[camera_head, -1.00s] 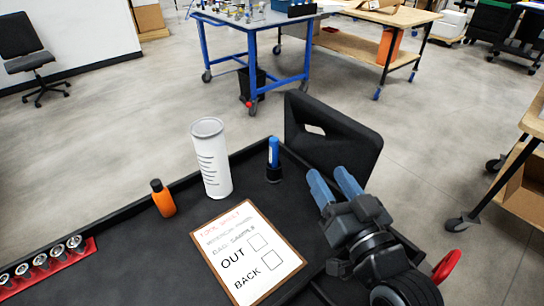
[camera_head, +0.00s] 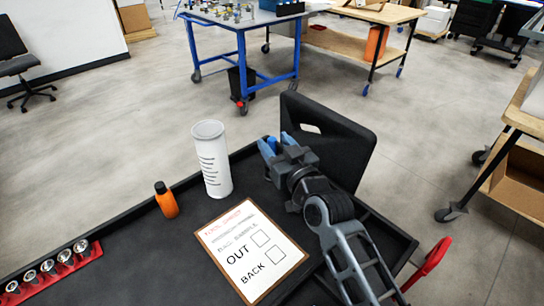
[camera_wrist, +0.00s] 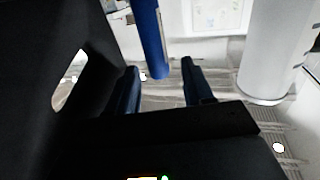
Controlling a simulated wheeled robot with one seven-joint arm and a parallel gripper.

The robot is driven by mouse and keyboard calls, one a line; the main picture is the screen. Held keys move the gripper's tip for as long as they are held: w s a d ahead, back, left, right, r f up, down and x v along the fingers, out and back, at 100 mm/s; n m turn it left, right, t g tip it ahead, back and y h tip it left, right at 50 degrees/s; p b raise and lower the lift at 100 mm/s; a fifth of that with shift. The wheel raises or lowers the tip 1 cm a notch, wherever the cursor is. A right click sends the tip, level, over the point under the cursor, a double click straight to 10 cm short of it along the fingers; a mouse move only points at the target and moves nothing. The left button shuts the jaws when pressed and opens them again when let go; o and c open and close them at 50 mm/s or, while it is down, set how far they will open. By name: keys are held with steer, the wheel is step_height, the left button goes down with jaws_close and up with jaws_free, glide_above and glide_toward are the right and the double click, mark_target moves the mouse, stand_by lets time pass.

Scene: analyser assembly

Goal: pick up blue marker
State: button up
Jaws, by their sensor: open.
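In the wrist view the blue marker (camera_wrist: 151,38) shows as a blue shaft between the two fingers of my gripper (camera_wrist: 162,80), with a gap visible on each side. My gripper is open and does not hold it. In the head view my gripper (camera_head: 277,144) is at the tray's far edge, where the marker stands. Its blue fingers and dark body hide most of the marker and its dark holder there, so I cannot tell their exact contact.
A white graduated cylinder (camera_head: 212,160) stands left of my gripper, with an orange bottle (camera_head: 166,200) farther left. A checklist board (camera_head: 252,250) lies in front. A black upright panel (camera_head: 335,140) with a handle slot is close on the right. A red rack (camera_head: 45,275) sits front left.

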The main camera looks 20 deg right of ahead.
steer(key=shift+w, duration=1.1)
jaws_close()
